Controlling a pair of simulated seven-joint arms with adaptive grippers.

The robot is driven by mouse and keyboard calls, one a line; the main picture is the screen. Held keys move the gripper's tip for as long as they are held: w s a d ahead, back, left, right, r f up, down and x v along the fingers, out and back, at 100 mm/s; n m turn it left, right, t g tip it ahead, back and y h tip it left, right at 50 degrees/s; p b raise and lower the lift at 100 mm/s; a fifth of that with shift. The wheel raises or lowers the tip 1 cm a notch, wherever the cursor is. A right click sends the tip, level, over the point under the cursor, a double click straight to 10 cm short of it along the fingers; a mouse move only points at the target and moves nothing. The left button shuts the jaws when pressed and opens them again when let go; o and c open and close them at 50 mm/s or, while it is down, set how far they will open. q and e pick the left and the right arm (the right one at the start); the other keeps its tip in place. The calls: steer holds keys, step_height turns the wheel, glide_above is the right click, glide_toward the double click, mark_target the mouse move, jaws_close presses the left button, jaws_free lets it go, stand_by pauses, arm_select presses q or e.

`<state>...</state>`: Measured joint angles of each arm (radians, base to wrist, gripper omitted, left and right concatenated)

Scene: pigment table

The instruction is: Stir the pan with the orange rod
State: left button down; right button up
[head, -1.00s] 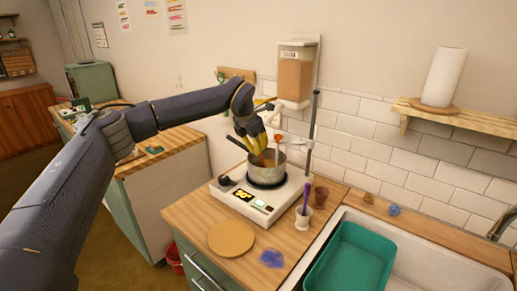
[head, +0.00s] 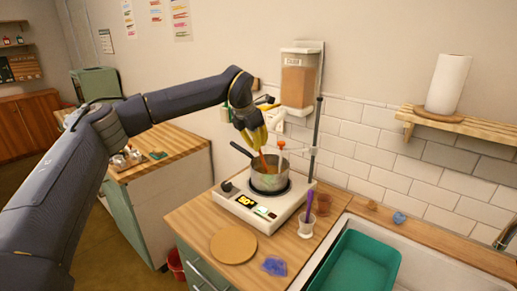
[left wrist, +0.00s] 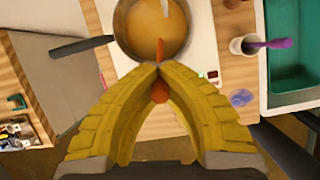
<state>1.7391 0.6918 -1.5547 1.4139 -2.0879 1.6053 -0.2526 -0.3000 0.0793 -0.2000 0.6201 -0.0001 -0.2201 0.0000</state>
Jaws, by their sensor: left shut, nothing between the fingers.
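The pan (head: 270,181) stands on the white hot plate (head: 240,204), its dark handle pointing left. It holds an orange-brown liquid, seen in the left wrist view (left wrist: 150,28). My left gripper (head: 260,146) is above the pan with its yellow fingers pointing down. In the left wrist view its fingertips (left wrist: 157,68) are together. The orange rod (head: 263,162) shows right at the fingertips and slants down into the pan. Orange parts show on both sides of the fingertips in the left wrist view (left wrist: 160,93). My right gripper is not in view.
A white stick with an orange top (head: 281,143) reaches into the pan beside a metal stand (head: 314,140). A white cup (head: 306,227) with a purple stick, a round board (head: 233,246) and a blue item (head: 274,266) are on the counter. A green basin (head: 350,266) is at right.

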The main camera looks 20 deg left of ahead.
arm_select(q)
steer(key=shift+v, duration=1.85)
steer(key=shift+r, duration=1.5)
